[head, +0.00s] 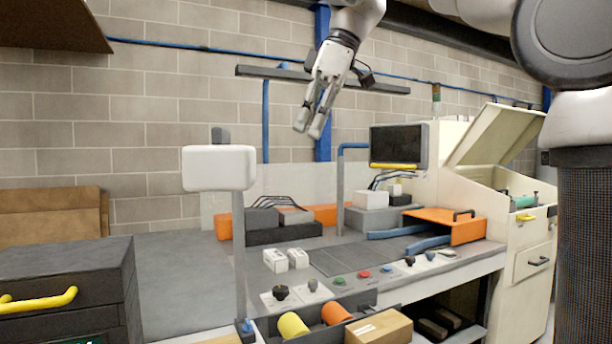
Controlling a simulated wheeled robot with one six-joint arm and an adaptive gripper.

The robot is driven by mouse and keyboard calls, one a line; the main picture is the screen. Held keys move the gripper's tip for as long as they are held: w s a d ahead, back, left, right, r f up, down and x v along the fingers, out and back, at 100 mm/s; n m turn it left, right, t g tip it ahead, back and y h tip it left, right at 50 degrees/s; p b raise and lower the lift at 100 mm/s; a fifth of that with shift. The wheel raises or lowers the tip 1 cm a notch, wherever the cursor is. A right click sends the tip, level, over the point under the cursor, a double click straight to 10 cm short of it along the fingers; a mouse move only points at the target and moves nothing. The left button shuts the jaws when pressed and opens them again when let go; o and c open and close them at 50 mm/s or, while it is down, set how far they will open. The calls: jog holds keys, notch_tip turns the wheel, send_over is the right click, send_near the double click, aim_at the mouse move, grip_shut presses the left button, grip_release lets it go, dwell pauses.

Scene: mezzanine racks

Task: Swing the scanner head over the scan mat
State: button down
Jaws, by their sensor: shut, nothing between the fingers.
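My gripper (309,128) hangs in the upper middle of the view, fingers pointing down and shut with nothing held. It is high above the bench, in front of the brick wall. A white rounded head (218,168) on a grey pole stands front left. I cannot tell which is the scanner head. A dark ribbed mat-like area (362,257) lies mid-bench, below and right of my gripper.
Small white boxes (275,260), buttons and knobs sit along the bench front. An orange tray (467,232) is at right, beside a cream cabinet (515,180) with its lid raised. A dark drawer unit (60,270) stands left. The grey bench top (180,280) is clear at left.

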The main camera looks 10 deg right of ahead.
aim_at(230, 176)
jog(key=a+f+n, duration=0.2)
jog(key=a+f, duration=0.5)
jog(key=f, duration=0.2)
jog(key=shift+a+f, duration=0.2)
jog(key=shift+f, duration=0.1)
dwell(0.3)
jog(key=a, duration=0.4)
jog(key=s+a, duration=0.1)
jog(key=a, duration=0.2)
jog(key=shift+a, duration=0.1)
